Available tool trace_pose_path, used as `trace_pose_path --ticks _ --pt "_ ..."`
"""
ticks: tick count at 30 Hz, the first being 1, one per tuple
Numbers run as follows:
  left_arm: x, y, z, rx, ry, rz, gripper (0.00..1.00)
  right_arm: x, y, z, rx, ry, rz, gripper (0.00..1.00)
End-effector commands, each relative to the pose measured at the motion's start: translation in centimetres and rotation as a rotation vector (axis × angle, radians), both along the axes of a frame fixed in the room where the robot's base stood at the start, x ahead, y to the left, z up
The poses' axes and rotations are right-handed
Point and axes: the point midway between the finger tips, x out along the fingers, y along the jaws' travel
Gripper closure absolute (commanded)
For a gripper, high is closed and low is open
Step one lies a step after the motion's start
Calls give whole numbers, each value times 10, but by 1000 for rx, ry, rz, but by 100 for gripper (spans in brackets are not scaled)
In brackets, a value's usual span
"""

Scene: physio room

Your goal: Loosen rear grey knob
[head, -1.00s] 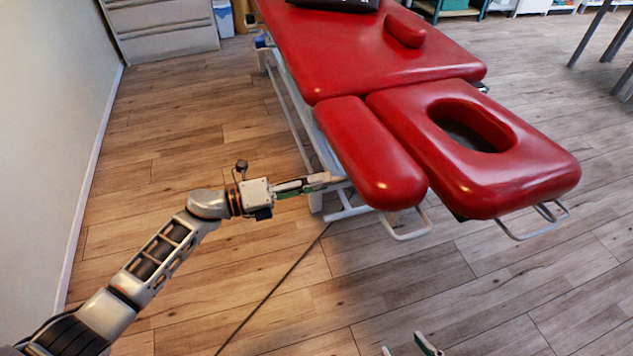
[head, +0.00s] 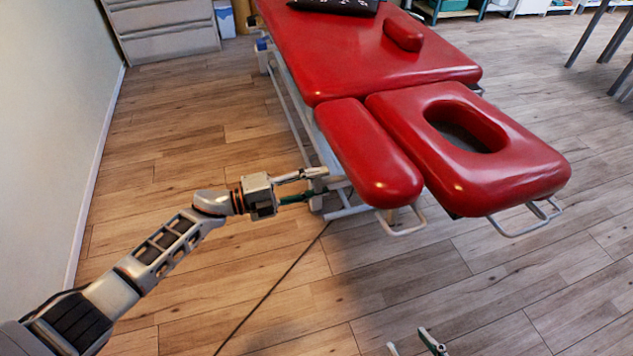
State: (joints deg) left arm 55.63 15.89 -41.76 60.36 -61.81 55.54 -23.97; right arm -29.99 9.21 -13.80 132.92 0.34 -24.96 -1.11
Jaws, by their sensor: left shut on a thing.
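The red treatment table (head: 370,60) stands in the middle, with a narrow red armrest pad (head: 368,150) and a head section with a face hole (head: 500,165) at its near end. My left gripper (head: 322,182) reaches in from the left to the frame beside the armrest pad. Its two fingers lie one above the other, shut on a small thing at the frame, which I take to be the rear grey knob. The knob is mostly hidden by the fingers and too small to make out. My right gripper (head: 409,342) shows only its fingertips at the bottom edge, apart and empty.
White metal loops (head: 405,230) stick out under the near pads. A dark cable (head: 275,288) runs over the wooden floor. A drawer cabinet (head: 165,30) stands at the back left, and dark table legs at the upper right.

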Motion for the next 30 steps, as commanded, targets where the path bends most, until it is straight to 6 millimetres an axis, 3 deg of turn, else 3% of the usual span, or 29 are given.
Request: trace_pose_path --ticks 12,13,15,25,30 --pt "0 0 -1 -3 10 0 85 0 -1 -1 -3 1 1 60" --pt "0 0 -1 -3 10 0 58 0 -1 -1 -3 1 1 60" --pt "0 0 -1 -3 10 0 46 -1 -1 -1 -3 1 1 60" --pt "0 1 0 -2 8 0 46 -2 -1 -2 -3 5 1 60" --pt "-5 16 -1 0 8 2 46 -2 -1 -1 -3 4 1 60"
